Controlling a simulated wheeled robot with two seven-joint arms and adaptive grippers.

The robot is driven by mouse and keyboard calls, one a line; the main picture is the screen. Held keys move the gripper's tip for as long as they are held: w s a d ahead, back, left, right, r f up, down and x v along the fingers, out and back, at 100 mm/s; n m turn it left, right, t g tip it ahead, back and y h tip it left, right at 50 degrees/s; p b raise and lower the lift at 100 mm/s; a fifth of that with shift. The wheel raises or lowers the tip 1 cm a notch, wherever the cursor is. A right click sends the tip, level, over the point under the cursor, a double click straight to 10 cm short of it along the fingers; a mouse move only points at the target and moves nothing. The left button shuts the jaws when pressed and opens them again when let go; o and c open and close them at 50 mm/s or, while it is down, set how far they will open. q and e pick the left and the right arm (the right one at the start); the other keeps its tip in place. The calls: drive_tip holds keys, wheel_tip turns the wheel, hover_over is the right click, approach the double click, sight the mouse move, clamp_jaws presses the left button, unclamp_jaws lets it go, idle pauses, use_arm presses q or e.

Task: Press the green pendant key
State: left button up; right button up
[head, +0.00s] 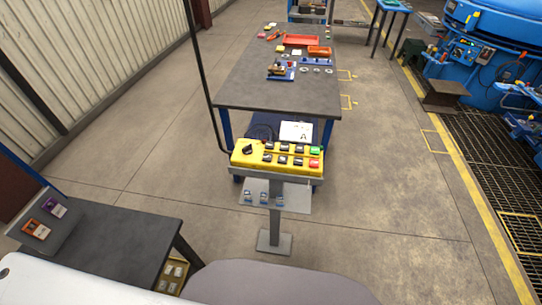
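A yellow pendant box (240,160) sits on a grey metal stand in the middle of the head view. The green key (315,150) is at the right end of its upper row. A red key (314,163) is just below it. Several black keys (283,160) fill the rows to the left, and a black rotary knob (248,149) is at the left end. Nothing covers the green key. Neither of my grippers is in view.
A black cable (203,70) runs down to the pendant's left end. A grey shelf (294,195) is below the box. A workbench (270,94) with trays and tools stands behind. A dark table (110,240) is front left. Floor right of the stand is clear.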

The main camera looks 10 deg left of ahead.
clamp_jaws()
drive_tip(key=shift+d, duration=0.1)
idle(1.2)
